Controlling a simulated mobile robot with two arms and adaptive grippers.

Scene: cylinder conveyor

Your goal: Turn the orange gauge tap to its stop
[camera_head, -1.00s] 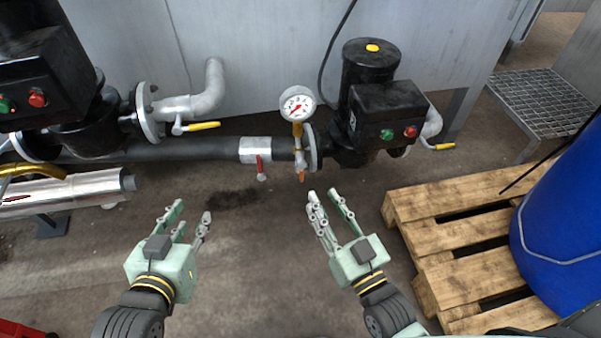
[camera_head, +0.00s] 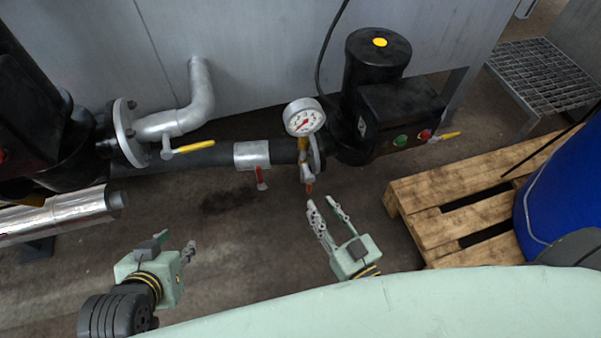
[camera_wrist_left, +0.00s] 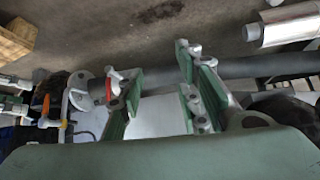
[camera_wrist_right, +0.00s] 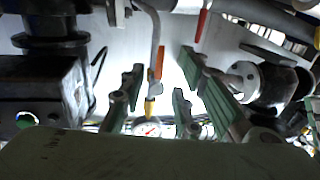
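The pressure gauge (camera_head: 304,117) stands on a brass stem at the right end of the dark pipe. Its small orange tap (camera_head: 309,188) hangs below it, handle pointing down. My right gripper (camera_head: 322,202) is open just below and right of the tap. In the right wrist view the orange tap handle (camera_wrist_right: 158,62) appears between my spread fingers, with the gauge dial (camera_wrist_right: 148,129) beyond. I cannot tell any contact. My left gripper (camera_head: 176,244) is open and empty over the floor at left; its spread fingers also show in the left wrist view (camera_wrist_left: 158,70).
A red-handled valve (camera_head: 261,178) is left of the gauge on the same pipe. A yellow-handled valve (camera_head: 190,149) is further left. The black pump (camera_head: 370,110) stands right of the gauge. A wooden pallet (camera_head: 440,189) with a blue barrel (camera_head: 568,190) lies right. Floor between my grippers is clear.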

